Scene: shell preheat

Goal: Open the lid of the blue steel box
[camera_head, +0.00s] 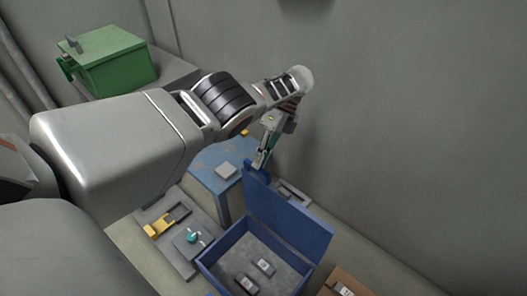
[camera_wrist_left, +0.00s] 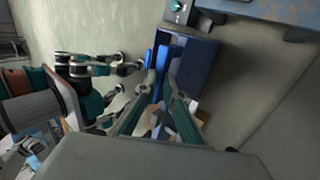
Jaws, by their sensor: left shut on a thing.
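The blue steel box (camera_head: 211,270) stands open in the head view, with small grey blocks inside. Its lid (camera_head: 288,224) is raised, standing steeply at the back side of the box. My left gripper (camera_head: 259,164) is shut on a blue part at the lid's upper left corner, apparently its handle (camera_head: 257,174). In the left wrist view the left gripper's fingers (camera_wrist_left: 160,88) close beside the blue lid (camera_wrist_left: 190,62); the exact contact is hard to see. My right gripper (camera_wrist_left: 130,88) shows at the left of the wrist view, fingers apart and apparently empty.
A green box (camera_head: 118,62) sits on a grey block at the back left. A blue table (camera_head: 213,158) stands behind the box. A grey panel with a yellow handle (camera_head: 158,226) and teal knob (camera_head: 192,237) lies to the left. A brown box (camera_head: 350,281) is at the right, near the wall.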

